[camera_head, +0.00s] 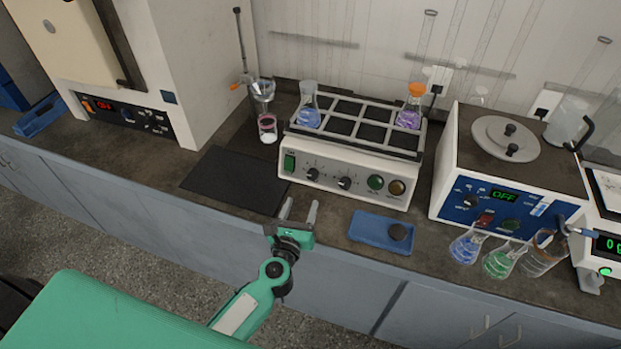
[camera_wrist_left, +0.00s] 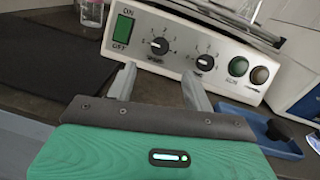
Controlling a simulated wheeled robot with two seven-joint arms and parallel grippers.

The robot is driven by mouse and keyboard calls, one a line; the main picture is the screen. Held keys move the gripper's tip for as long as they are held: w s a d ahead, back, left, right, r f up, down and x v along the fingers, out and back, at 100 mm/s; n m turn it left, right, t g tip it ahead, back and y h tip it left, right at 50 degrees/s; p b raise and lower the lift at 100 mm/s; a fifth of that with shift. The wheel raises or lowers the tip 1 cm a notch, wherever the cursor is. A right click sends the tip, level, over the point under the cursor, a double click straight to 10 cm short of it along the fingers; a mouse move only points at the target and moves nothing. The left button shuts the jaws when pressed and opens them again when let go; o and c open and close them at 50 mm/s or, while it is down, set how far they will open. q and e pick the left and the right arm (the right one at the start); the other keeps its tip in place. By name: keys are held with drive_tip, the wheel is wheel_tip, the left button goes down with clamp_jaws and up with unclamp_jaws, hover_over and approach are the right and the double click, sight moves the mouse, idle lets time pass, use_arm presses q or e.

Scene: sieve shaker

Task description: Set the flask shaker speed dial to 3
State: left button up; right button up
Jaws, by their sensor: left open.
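The flask shaker (camera_head: 335,172) stands on the counter with two flasks in its rack. Its front panel carries a green ON/OFF switch (camera_wrist_left: 123,29), two black dials and two round lamps or buttons. The left dial (camera_wrist_left: 159,46) and the right dial (camera_wrist_left: 205,62) each have a numbered scale; which one sets speed is too small to read. My left gripper (camera_head: 299,210) is in front of the panel, apart from it, fingers pointing at it. In the left wrist view its fingers (camera_wrist_left: 158,88) are spread and empty, below the dials. My right gripper is not seen.
A black mat (camera_head: 235,180) lies left of the shaker. A blue tray (camera_head: 372,231) with a dark round piece lies to the front right. A centrifuge-like unit (camera_head: 508,185) and several flasks stand further right. The counter's front edge lies near my gripper.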

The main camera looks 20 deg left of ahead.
sight(311, 176)
use_arm(q)
drive_tip(key=w, duration=0.6)
drive_tip(key=w+p, duration=0.1)
drive_tip(key=w, duration=0.3)
drive_tip(key=shift+a, duration=0.25)
drive_tip(key=c, duration=1)
